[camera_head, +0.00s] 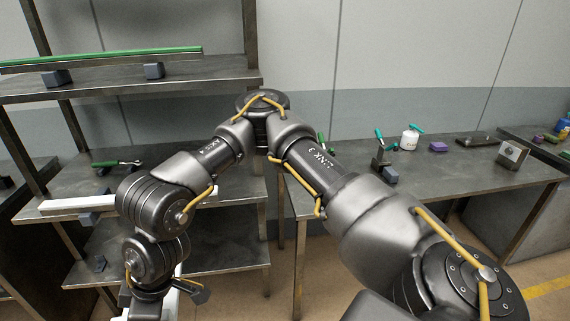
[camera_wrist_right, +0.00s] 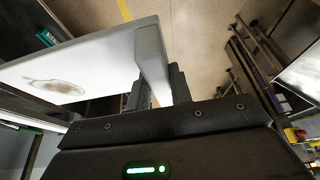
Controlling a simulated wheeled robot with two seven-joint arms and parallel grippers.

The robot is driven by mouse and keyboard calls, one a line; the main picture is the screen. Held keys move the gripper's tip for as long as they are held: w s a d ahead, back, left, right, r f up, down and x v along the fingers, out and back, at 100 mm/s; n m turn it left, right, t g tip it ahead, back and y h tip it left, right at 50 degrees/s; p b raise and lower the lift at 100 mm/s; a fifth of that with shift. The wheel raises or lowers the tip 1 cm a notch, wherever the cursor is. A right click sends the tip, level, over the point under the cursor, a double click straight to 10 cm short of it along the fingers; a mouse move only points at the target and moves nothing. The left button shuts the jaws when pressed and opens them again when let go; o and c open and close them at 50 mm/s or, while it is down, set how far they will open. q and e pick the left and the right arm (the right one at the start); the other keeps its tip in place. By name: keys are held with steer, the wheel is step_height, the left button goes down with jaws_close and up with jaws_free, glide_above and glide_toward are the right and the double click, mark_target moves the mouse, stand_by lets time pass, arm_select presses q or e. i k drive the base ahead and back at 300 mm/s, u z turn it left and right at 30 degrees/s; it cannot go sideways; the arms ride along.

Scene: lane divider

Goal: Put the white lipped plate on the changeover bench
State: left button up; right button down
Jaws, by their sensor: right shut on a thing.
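The white lipped plate (camera_wrist_right: 85,62) fills the upper left of the right wrist view, with a brownish oval mark on its face. Its raised lip (camera_wrist_right: 149,45) runs between the fingers of my right gripper (camera_wrist_right: 158,88), which is shut on it. In the head view my right arm comes from the lower right, bends at the middle and reaches down to the lower left. The gripper is mostly hidden there at the bottom edge. A long grey metal bench (camera_head: 440,180) stands at the right; no label shows whether it is the changeover bench. My left gripper is not in view.
A metal shelf rack (camera_head: 225,85) stands at the left. A green bar (camera_head: 120,52) rests on blocks on its top shelf and a white bar (camera_head: 80,204) lies lower.

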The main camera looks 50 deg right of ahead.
mark_target(454, 173)
steer(key=z, duration=3.4)
steer(key=i, duration=1.95)
steer(key=u, duration=2.1)
